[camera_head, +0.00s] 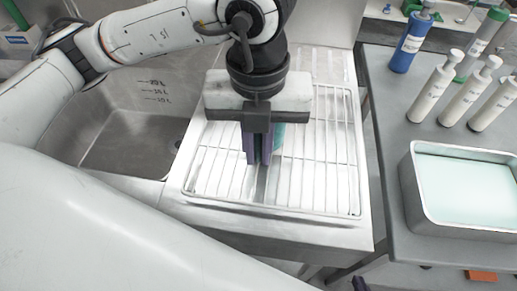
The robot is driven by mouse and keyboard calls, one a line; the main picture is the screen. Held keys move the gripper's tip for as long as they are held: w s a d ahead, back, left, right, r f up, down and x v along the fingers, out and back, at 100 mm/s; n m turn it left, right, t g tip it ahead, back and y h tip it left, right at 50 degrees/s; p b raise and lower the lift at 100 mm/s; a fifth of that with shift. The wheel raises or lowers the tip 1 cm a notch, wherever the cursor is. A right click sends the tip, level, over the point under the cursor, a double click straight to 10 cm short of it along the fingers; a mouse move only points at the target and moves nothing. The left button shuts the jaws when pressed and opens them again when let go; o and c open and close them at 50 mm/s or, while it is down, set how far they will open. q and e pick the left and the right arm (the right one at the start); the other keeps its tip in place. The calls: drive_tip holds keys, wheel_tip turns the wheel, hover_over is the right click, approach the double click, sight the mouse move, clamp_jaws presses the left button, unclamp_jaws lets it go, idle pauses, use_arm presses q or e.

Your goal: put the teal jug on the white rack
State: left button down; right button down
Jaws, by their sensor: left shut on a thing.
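My left gripper (257,160) points down over the white rack, its purple fingers shut on the teal jug. Only a narrow teal strip of the jug (279,139) shows at the right of the fingers; the gripper hides the rest. I cannot tell whether the jug touches the rack. The white wire rack (325,189) lies on the steel drainboard, right of the sink.
A steel sink basin (125,143) is on the left. On the grey table at right stand a blue bottle (411,43), several white pump bottles (436,87) and a steel tray of pale liquid (412,188). The rack's front and right parts are clear.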

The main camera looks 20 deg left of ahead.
use_arm(q)
drive_tip(key=shift+f, duration=0.55)
drive_tip(key=shift+f, duration=0.1)
drive_tip(key=c, duration=1.8)
unclamp_jaws()
wheel_tip(320, 180, up, 12)
drive_tip(key=shift+r+p, duration=0.15)
drive_tip(key=shift+p, duration=0.3)
drive_tip(key=shift+d, duration=0.1)
